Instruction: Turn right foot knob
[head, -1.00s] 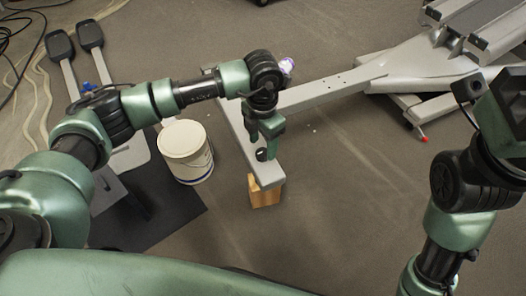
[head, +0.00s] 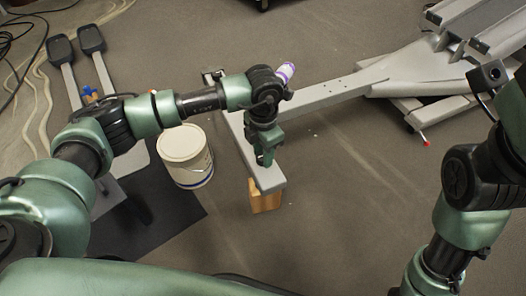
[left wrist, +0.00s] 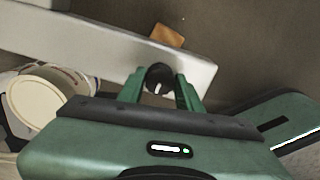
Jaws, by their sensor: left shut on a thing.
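The black round foot knob (left wrist: 159,78) sits at the side of the grey foot bar, near its end, in the left wrist view. My left gripper (left wrist: 160,85) has its two green fingers on either side of the knob and is shut on it. In the head view my left gripper (head: 264,158) points down at the near end of the foot bar (head: 270,180) and hides the knob. My right arm (head: 470,195) is at the right of the head view, and its gripper is out of the picture.
A wooden block (head: 264,196) supports the bar's near end. A white bucket (head: 185,155) stands left of the bar on a dark mat (head: 175,215). Two pedals (head: 75,45) lie at the upper left. The machine's grey frame (head: 420,68) is at the upper right. Open floor lies right of the bar.

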